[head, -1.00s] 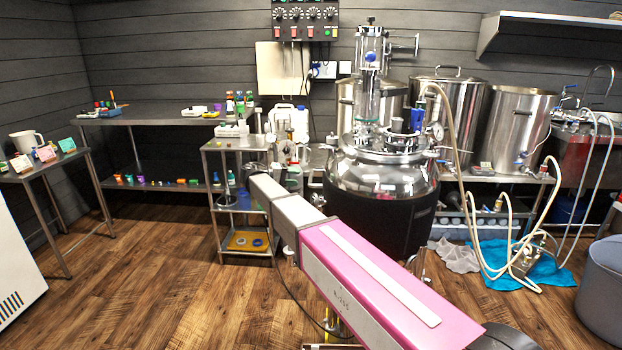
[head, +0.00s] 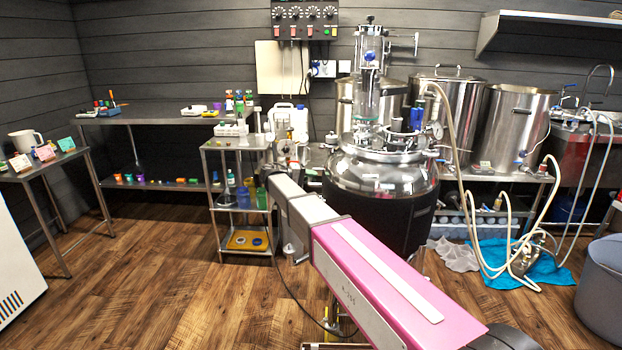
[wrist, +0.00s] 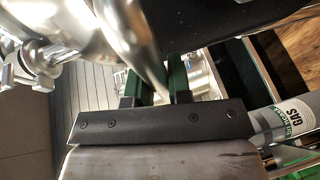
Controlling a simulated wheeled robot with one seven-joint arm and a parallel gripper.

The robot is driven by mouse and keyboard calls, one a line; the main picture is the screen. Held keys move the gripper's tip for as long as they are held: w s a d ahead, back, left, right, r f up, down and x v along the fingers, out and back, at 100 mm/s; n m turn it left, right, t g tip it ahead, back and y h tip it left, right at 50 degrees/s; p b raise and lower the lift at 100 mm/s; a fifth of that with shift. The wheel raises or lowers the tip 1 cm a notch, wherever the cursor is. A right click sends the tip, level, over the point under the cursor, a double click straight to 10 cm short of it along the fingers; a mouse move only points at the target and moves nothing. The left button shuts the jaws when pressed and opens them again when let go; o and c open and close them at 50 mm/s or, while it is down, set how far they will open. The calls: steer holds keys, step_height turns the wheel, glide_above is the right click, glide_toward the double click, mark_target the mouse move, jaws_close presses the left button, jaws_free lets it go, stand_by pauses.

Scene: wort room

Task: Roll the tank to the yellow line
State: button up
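The tank (head: 380,205) is a round steel vessel with a black jacket, a domed lid and a glass column on top. It stands upright in the middle of the head view. My arm reaches to its left side. My gripper (wrist: 160,88) shows in the wrist view with two dark green fingers apart. A shiny tapered metal part runs down toward the gap between them; contact is not clear. Polished steel and a black curved surface fill the top of that view. In the head view my fingertips are hard to make out. I see no clear yellow line on the floor.
A small steel cart (head: 238,200) stands just left of the tank. Hoses and a pump on a blue cloth (head: 540,268) lie on the floor at right, near a grey bin (head: 602,290). Steel pots (head: 512,130) stand behind. The wooden floor at left is clear.

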steer(key=shift+a, duration=0.95)
jaws_close()
steer(key=o, duration=0.8)
jaws_free()
steer(key=shift+d, duration=0.1)
steer(key=v, duration=1)
steer(key=shift+s+a, duration=0.1)
steer(key=shift+a, duration=0.25)
